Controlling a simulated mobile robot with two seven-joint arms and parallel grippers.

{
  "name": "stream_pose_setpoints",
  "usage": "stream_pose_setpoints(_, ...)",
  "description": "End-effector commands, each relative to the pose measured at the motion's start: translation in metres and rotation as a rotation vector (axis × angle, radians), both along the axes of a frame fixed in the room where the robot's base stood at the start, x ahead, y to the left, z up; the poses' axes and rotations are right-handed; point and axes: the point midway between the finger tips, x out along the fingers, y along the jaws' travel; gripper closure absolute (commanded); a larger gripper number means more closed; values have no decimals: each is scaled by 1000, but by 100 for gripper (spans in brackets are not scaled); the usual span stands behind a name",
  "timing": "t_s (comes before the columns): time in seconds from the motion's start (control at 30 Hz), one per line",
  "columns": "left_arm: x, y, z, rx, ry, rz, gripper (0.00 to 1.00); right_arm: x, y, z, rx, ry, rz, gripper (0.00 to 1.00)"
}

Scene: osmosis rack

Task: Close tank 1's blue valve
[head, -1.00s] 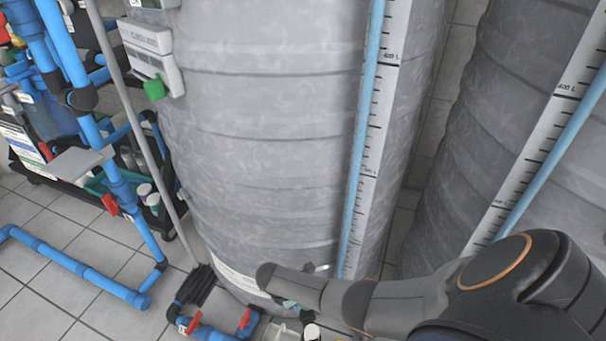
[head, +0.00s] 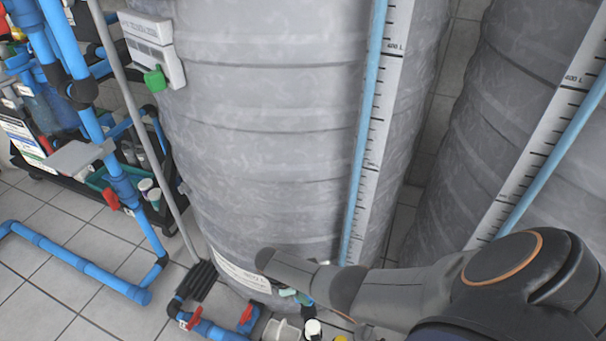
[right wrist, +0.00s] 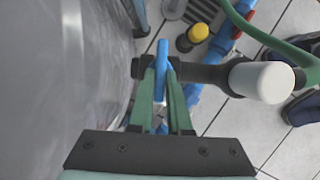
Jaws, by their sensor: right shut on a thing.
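My right gripper (right wrist: 162,72) has its two green fingers closed around the blue valve handle (right wrist: 163,54) in the right wrist view. The handle is on a dark pipe fitting (right wrist: 200,74) that runs out from the grey tank wall (right wrist: 50,70). In the head view, my right arm (head: 400,298) reaches in from the right to the foot of the large grey tank (head: 270,130). The gripper (head: 296,294) shows there only as a small greenish piece, and the valve is mostly hidden by my arm. My left gripper is not in view.
A white cap (right wrist: 262,82) and a yellow-topped fitting (right wrist: 198,33) are close to the valve. Red-handled valves (head: 247,314) on blue pipe lie on the floor. A second grey tank (head: 470,130) stands at right. A cart (head: 75,175) with bottles stands at left.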

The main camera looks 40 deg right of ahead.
Motion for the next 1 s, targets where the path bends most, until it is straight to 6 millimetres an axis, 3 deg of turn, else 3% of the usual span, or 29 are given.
stream_pose_setpoints(0.07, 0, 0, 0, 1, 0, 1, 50, -1, -2, -1, -2, 2, -4, 100)
stream_pose_setpoints(0.1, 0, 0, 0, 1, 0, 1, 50, -1, -2, -1, -2, 2, -4, 80)
stream_pose_setpoints(0.33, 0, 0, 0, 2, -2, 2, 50, -1, -1, 0, -1, 2, -1, 55)
stream_pose_setpoints(0.67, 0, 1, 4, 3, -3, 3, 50, 1, 1, 5, 0, 0, 1, 54)
stream_pose_setpoints(0.87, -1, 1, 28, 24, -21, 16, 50, 8, 10, 36, 0, -2, 2, 54)
stream_pose_setpoints(1.0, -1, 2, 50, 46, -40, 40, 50, 15, 21, 69, 1, -2, 3, 54)
